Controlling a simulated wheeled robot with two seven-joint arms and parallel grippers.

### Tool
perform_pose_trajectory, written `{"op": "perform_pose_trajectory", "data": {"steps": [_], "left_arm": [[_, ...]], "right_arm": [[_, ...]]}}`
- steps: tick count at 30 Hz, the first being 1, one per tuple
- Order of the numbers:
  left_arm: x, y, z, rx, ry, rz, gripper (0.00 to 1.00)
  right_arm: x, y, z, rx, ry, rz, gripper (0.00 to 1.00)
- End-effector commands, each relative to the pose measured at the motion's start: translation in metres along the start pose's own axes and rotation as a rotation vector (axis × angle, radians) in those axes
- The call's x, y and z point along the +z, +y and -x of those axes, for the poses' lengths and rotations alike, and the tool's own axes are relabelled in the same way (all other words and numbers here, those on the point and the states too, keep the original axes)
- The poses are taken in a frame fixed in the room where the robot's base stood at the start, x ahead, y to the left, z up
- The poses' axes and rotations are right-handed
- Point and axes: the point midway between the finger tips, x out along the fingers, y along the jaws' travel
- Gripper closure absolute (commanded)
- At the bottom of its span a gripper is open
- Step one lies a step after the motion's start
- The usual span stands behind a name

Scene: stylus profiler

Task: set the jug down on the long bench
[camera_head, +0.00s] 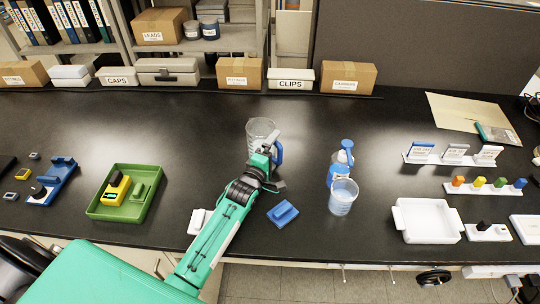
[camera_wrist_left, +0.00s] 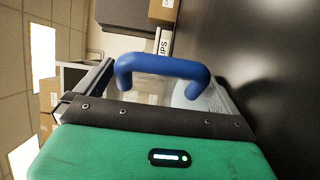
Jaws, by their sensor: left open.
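The clear jug (camera_head: 261,129) with a blue handle (camera_head: 278,150) appears to stand upright on the dark long bench (camera_head: 180,120), near its middle. My left gripper (camera_head: 268,163) is open at the handle side of the jug and hides its lower part. In the left wrist view the blue handle (camera_wrist_left: 162,65) arches just in front of the gripper, with the clear jug body (camera_wrist_left: 212,98) behind it. One dark finger (camera_wrist_left: 90,78) shows to the left of the handle; whether anything touches the handle cannot be told. My right gripper is out of view.
A blue-topped bottle (camera_head: 343,160) and a clear beaker (camera_head: 343,197) stand to the right of the jug. A blue block (camera_head: 283,213) lies nearer the front edge. A green tray (camera_head: 108,211) is at left; boxes (camera_head: 240,72) line the back.

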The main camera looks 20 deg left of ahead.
Motion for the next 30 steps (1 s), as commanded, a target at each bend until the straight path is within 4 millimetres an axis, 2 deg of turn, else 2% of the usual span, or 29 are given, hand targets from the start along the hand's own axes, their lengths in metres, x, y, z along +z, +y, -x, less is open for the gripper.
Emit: {"op": "perform_pose_trajectory", "data": {"steps": [5, 19, 24, 30], "left_arm": [[0.000, -0.001, 0.015, 0.000, 0.000, -0.001, 0.00], [0.000, -0.001, 0.098, -0.001, -0.001, 0.000, 0.00], [0.000, 0.001, 0.114, 0.000, 0.000, -0.001, 0.00], [0.000, 0.002, 0.120, 0.001, 0.000, -0.001, 0.00]], "right_arm": [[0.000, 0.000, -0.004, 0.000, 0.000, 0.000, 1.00], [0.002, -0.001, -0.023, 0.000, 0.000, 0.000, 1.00], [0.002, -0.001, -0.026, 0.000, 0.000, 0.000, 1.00], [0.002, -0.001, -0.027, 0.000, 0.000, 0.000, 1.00]]}}
